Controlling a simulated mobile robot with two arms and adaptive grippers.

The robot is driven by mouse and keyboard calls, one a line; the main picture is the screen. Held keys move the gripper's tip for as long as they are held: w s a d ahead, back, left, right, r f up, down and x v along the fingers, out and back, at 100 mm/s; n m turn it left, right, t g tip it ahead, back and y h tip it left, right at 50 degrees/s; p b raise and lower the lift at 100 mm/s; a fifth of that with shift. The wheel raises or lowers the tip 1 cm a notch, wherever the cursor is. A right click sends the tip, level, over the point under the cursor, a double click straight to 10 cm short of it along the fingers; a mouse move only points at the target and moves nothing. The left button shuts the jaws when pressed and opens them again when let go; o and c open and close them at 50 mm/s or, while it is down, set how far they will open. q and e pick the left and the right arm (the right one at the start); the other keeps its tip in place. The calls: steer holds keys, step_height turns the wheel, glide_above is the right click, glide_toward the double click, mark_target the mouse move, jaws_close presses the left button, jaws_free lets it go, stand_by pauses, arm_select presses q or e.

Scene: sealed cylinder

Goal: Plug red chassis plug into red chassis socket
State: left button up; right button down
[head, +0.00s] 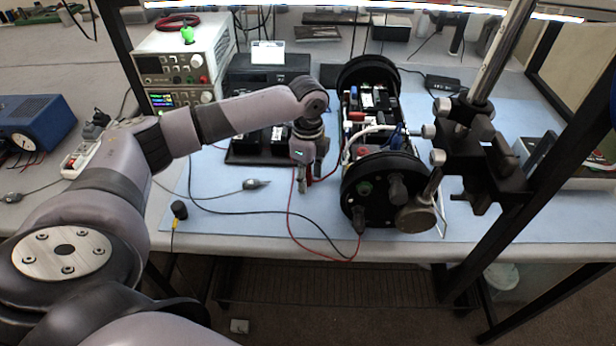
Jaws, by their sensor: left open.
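The sealed cylinder (347,193) lies on the blue mat with its black end cap facing me. A dark connector (360,222) sits at the cap's lower edge, with the red and black cables leading to it. A green spot (365,187) and a dark fitting (397,188) are also on the cap. I cannot make out which part is the red chassis socket. My left gripper (300,184) points down just left of the cap, open. A small red piece (310,180) shows beside its fingers, perhaps the red plug; whether they touch is unclear. My right gripper is not in view.
A metal stand with a black clamp (480,160) stands right of the cylinder. A power supply (180,65) is at the back left. A black cable (240,212) crosses the blue mat (225,190). The mat's front left is mostly clear.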

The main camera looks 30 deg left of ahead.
arm_select(q)
steer(key=shift+c, duration=0.6)
jaws_close()
steer(key=shift+r, duration=0.1)
step_height(320, 180, up, 13)
steer(key=b, duration=0.1)
step_height(320, 180, up, 7)
glide_above(309, 172)
steer(key=shift+s+a, duration=0.1)
steer(key=shift+s, duration=0.05)
steer(key=shift+p, duration=0.4)
